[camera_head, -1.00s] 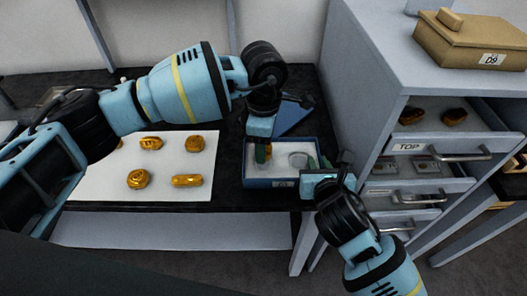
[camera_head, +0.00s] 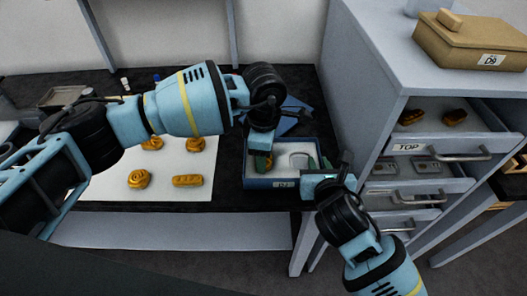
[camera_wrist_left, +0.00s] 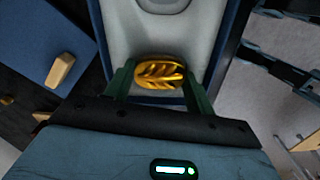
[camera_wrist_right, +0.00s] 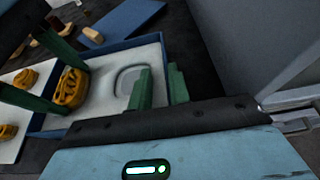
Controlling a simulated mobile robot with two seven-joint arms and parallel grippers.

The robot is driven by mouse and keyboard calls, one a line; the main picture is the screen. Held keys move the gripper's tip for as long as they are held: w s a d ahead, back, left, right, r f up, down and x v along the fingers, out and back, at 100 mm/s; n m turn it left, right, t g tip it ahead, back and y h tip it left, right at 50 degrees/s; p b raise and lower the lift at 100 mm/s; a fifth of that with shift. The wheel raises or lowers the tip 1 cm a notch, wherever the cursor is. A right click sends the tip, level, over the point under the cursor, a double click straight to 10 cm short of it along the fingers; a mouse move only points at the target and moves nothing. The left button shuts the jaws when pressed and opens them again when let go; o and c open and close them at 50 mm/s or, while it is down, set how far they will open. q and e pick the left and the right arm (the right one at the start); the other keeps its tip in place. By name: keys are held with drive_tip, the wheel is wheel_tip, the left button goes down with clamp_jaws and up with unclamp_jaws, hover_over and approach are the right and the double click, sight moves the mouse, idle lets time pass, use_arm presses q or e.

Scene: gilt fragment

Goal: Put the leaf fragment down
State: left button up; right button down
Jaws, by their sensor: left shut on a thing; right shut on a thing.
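The leaf fragment (camera_wrist_left: 160,72) is a gold, ribbed oval piece. My left gripper (camera_head: 263,161) is shut on it, with a green finger on each side, inside the blue box (camera_head: 258,184). In the left wrist view the fragment is over the pale lining, close to one end wall; I cannot tell whether it touches the lining. An outlined empty recess (camera_wrist_right: 128,80) lies beside it. My right gripper (camera_wrist_right: 162,86) is shut on the box's right wall, one finger inside and one outside.
Several gold fragments lie on a white sheet (camera_head: 205,160) left of the box. A blue lid (camera_head: 296,118) lies behind the box. A grey cabinet (camera_head: 365,75) with open drawers stands close at right, a tan box (camera_head: 470,45) on top.

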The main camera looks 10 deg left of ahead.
use_arm(q)
drive_tip(key=shift+s+f, duration=0.2)
drive_tip(key=shift+f, duration=0.6)
use_arm(e)
drive_tip(key=shift+s+a+r, duration=0.1)
drive_tip(key=shift+a, duration=0.05)
use_arm(q)
drive_tip(key=o, duration=0.7)
drive_tip(key=shift+o, duration=1.3)
drive_tip(key=shift+f, duration=0.15)
drive_tip(key=shift+d, duration=0.1)
wheel_tip(320, 180, up, 14)
drive_tip(key=shift+w, duration=0.2)
use_arm(e)
drive_tip(key=shift+f, duration=0.2)
